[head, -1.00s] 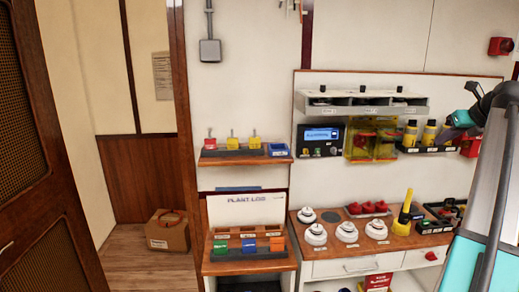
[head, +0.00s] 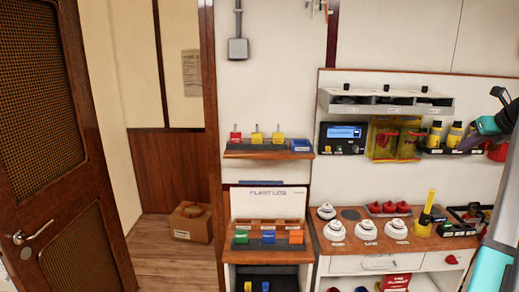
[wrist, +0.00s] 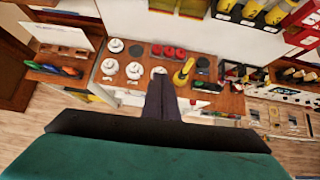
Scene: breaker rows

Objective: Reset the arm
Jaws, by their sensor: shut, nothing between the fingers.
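My gripper (wrist: 160,98) shows in the wrist view as two dark fingers side by side, shut and empty. It hangs in front of the wooden workbench, and its tips overlap the picture of the bench top. In the head view part of my arm (head: 492,255) shows at the right edge, teal and grey.
White round detectors (head: 365,230) and a yellow torch (head: 425,215) stand on the bench (head: 345,246). A shelf of padlocks (head: 268,153) and a plant log station (head: 267,205) are to the left. An open door (head: 70,130) and a cardboard box (head: 190,223) stand further left.

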